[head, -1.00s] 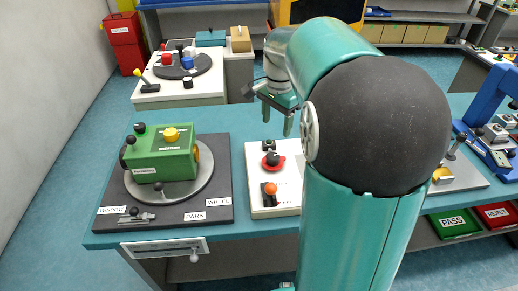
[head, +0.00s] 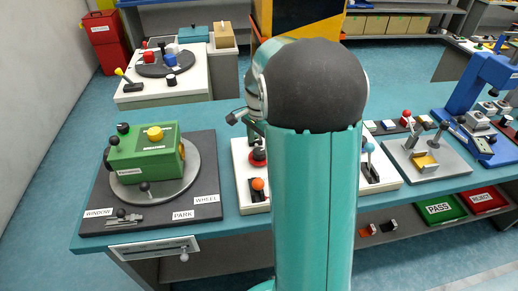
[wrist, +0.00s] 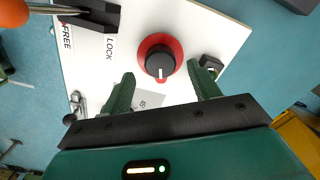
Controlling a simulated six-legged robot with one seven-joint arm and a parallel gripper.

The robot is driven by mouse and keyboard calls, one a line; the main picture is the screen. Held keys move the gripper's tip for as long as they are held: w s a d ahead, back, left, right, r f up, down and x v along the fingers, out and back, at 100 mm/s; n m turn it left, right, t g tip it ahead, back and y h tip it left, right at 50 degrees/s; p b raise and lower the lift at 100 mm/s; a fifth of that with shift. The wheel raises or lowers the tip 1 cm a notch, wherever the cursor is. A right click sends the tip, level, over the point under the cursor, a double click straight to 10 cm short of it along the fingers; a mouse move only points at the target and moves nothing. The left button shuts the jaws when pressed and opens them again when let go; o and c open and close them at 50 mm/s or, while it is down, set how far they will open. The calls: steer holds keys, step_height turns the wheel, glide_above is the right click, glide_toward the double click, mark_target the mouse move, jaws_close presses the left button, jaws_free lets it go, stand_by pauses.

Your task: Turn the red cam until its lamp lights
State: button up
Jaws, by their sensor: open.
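The red cam (wrist: 144,46) is a round red disc with a black knob (wrist: 160,64) bearing a white pointer line, on a white panel (wrist: 205,28). In the head view the red cam (head: 258,158) shows partly beside my arm. My gripper (wrist: 163,78) is open over the panel, its two green fingers on either side of the near edge of the cam, apart from the knob. A small dark block with a grey round top (wrist: 210,63) sits right of the cam; I cannot tell if it is a lamp or lit.
On the panel, an orange-knobbed lever (head: 258,184) stands near a black block (wrist: 95,14) with FREE and LOCK labels. A green box (head: 150,152) on a turntable stands to the left. Tools and a PASS bin (head: 441,208) are to the right.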

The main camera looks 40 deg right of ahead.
mark_target(259, 151)
steer(key=shift+f, duration=1.7)
steer(key=c, duration=1)
steer(key=shift+n, duration=0.3)
steer(key=n, duration=1.3)
steer(key=shift+r, duration=0.1)
steer(key=shift+n, duration=0.3)
